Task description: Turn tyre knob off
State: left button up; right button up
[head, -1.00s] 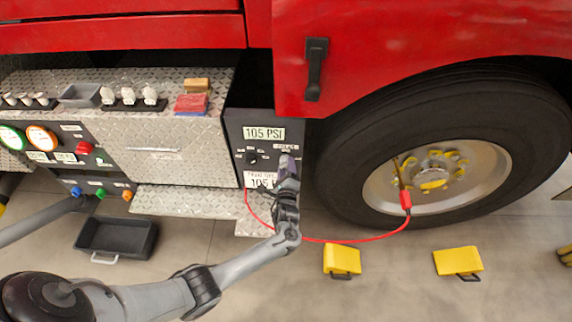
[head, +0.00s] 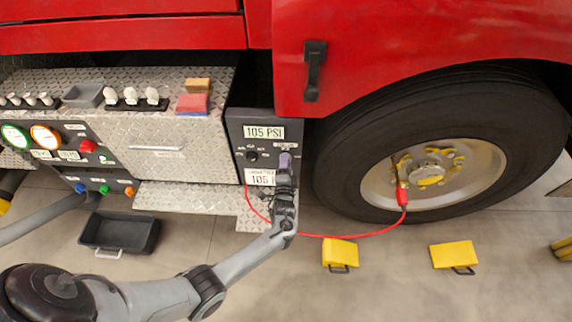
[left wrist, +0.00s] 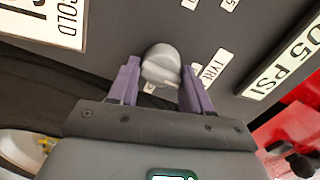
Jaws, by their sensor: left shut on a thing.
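The tyre knob (left wrist: 161,66) is a pale grey round knob on the dark panel, with a small label starting "TYR" (left wrist: 213,64) beside it in the left wrist view. My left gripper (left wrist: 163,82) has its purple fingers on both sides of the knob and is shut on it. In the head view, my left gripper (head: 286,160) is at the right part of the black control panel (head: 236,134) and hides the knob. The pointer angle of the knob cannot be read. My right gripper is not in view.
A black knob (head: 252,156) is left of my gripper, between two "105" plates. A red hose (head: 335,237) runs from below the panel to the wheel (head: 440,180). Two yellow chocks (head: 340,253) (head: 455,254) and a black tray (head: 118,234) lie on the floor.

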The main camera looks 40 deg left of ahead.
pick_arm(q)
jog(key=shift+w+r+n, duration=0.15)
jog(key=shift+r+n, duration=0.25)
jog(key=o, duration=1)
jog(key=shift+f, duration=0.1)
jog(key=shift+c, duration=0.2)
jog(key=shift+f, duration=0.1)
jog(key=p+v, duration=0.3)
jog(key=v, duration=0.8)
jog(key=shift+a, duration=0.1)
